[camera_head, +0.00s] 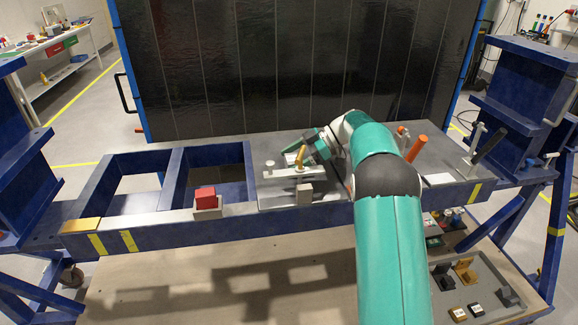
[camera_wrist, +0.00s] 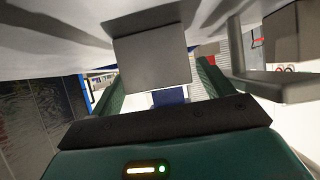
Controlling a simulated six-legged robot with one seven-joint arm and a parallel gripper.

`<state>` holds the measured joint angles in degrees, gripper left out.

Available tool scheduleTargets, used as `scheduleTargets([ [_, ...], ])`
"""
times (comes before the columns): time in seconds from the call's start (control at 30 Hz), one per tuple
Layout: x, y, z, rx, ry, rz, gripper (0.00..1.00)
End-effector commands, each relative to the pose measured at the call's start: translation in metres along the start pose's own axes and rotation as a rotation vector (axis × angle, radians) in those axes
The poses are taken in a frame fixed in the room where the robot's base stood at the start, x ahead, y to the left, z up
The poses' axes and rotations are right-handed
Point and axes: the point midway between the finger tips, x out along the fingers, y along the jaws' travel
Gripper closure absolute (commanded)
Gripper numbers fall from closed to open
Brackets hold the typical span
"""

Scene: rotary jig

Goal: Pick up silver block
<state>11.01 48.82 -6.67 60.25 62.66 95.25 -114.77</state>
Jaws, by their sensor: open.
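A plain grey, silver-looking block (camera_wrist: 152,60) fills the upper middle of the wrist view, between my two green fingers. It meets a pale surface at the top of that view. In the head view a pale block (camera_head: 291,158), probably the same one, shows on the grey jig plate behind a clamp, partly hidden by my gripper. My gripper (camera_head: 308,152) is open and points left, low over the plate, at the block. The fingers lie either side of the block in the wrist view; I cannot tell whether they touch it.
Another grey block (camera_head: 304,194) is at the plate's front edge. A dark panel (camera_head: 290,65) stands behind.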

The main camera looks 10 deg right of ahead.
Motion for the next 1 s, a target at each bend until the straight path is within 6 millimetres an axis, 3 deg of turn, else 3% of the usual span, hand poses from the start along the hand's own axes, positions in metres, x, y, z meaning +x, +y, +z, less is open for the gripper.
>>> scheduleTargets([
  [0.23,-0.0036,-0.0001,0.0018,0.0,-0.001,0.002,0.2],
  [0.57,-0.0032,0.0,0.0019,0.001,-0.001,0.002,0.81],
  [1.0,-0.0007,0.0,-0.0013,0.0,0.0,0.002,0.81],
])
